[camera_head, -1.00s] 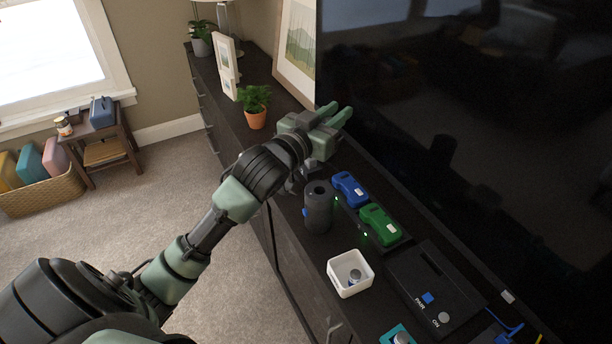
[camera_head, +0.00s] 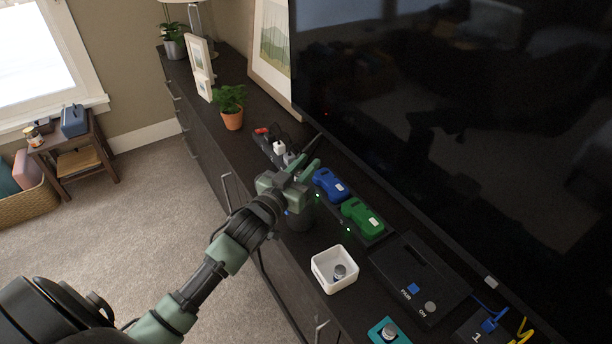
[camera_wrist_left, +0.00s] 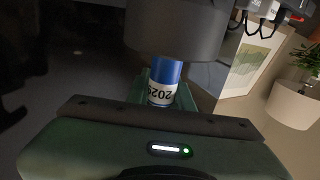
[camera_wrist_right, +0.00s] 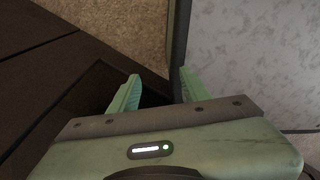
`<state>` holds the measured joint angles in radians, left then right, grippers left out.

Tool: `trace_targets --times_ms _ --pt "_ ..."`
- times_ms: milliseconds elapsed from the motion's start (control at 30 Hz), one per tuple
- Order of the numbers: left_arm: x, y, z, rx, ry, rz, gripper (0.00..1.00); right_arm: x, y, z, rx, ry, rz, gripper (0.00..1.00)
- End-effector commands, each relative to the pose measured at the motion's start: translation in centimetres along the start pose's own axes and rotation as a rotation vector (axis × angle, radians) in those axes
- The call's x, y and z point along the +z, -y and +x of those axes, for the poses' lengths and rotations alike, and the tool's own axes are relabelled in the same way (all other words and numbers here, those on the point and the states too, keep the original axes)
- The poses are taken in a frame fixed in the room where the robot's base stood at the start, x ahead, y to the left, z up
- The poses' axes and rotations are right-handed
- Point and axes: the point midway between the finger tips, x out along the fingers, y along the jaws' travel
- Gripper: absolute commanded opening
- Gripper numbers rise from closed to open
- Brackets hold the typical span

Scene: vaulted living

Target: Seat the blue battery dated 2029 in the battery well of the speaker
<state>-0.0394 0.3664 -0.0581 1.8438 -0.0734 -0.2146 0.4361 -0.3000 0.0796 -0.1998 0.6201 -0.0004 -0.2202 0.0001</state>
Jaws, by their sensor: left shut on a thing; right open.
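My left gripper (camera_head: 306,172) is shut on the blue battery (camera_wrist_left: 165,70), whose white band reads 2029, upside down in the left wrist view. A dark grey cylinder, the likely speaker (camera_head: 298,217), stands on the console directly below this gripper, partly hidden by it. The cylinder (camera_wrist_left: 175,28) fills the top of the left wrist view, and the battery's far end meets its edge. I cannot tell whether that end is inside the well or only in line with it. My right gripper (camera_wrist_right: 158,90) is open and empty, away from the console top.
Blue (camera_head: 331,185) and green (camera_head: 361,217) packs sit in a dock beside the cylinder. A white bin (camera_head: 322,275) with a round silver item stands nearer. A black switch box (camera_head: 420,280) lies right. A potted plant (camera_head: 231,108) and power strip (camera_head: 268,143) are farther back. The television (camera_head: 440,110) borders the console.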

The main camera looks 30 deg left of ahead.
Motion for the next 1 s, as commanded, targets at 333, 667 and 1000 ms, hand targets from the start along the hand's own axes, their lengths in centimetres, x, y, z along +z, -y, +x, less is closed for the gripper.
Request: trace_targets --times_ms 333,667,1000 --pt "3.2 0.0 0.0 0.0 0.0 -0.001 0.0 0.0 0.0 0.4 0.0 0.0 0.0 0.47" --pt "3.4 0.0 0.0 0.0 0.001 0.0 0.36 0.0 0.0 0.5 0.0 0.0 0.0 0.47" --pt "3.3 0.0 0.0 0.0 0.0 0.0 0.43 0.0 0.0 0.5 0.0 -0.001 0.0 0.47"
